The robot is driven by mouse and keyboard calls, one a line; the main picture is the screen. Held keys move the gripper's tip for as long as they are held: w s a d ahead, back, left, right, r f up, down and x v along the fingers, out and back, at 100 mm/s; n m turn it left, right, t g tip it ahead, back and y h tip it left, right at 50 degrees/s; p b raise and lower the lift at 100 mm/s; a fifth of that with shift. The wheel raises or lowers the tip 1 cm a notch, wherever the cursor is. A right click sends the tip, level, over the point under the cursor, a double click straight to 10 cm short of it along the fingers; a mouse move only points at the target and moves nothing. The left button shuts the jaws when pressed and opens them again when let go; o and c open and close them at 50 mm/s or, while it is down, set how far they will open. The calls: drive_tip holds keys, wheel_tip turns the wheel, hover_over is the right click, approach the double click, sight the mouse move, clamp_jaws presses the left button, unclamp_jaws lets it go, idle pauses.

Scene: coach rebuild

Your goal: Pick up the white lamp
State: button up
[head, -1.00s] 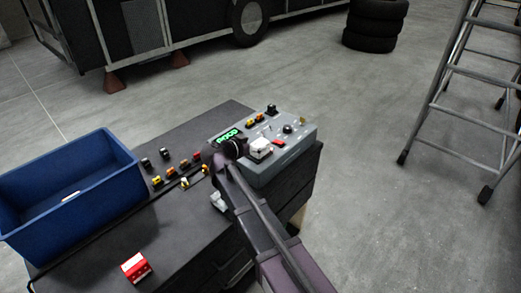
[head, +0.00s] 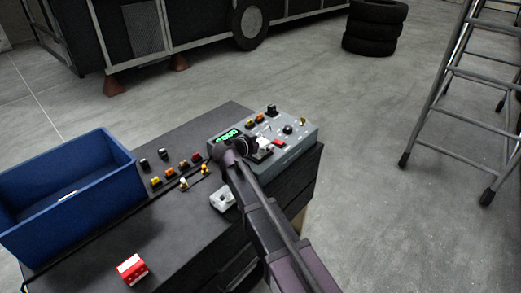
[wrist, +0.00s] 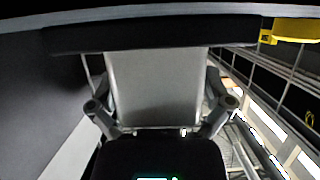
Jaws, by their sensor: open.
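My gripper (wrist: 162,128) is open, with its two fingers spread to either side in the wrist view. A grey flat surface shows between and beyond the fingers, with nothing held. In the head view my dark wrist is over the grey control box (head: 297,146) and hides part of it. A small white piece (head: 265,143) shows just right of my wrist; I cannot tell if it is the lamp. Two small pale-and-yellow pieces, one nearer (head: 183,184) and one farther (head: 204,170), stand on the dark bench. No white lamp can be picked out with certainty.
The dark bench (head: 180,228) holds a blue bin (head: 75,215) at left, a red block (head: 131,269) in front, a pale small box (head: 222,199) and several small coloured caps (head: 170,174). A ladder (head: 455,100) and stacked tyres (head: 374,30) stand on the floor beyond.

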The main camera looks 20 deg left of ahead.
sight(263, 140)
drive_tip(key=c, duration=1.1)
drive_tip(key=shift+r, duration=0.15)
wheel_tip(263, 140, up, 3)
drive_tip(key=p, duration=0.3)
drive_tip(key=shift+r+p, duration=0.15)
drive_tip(key=shift+p, duration=0.15)
drive_tip(key=s+d, duration=0.2)
drive_tip(key=s, duration=0.5)
drive_tip(key=s+d+r+p, duration=0.1)
drive_tip(key=s+d, duration=0.1)
drive_tip(key=s, duration=0.6)
drive_tip(key=shift+s+d+r, duration=0.2)
drive_tip(key=shift+d+r, duration=0.05)
drive_tip(key=shift+d, duration=0.05)
drive_tip(key=shift+p, duration=0.3)
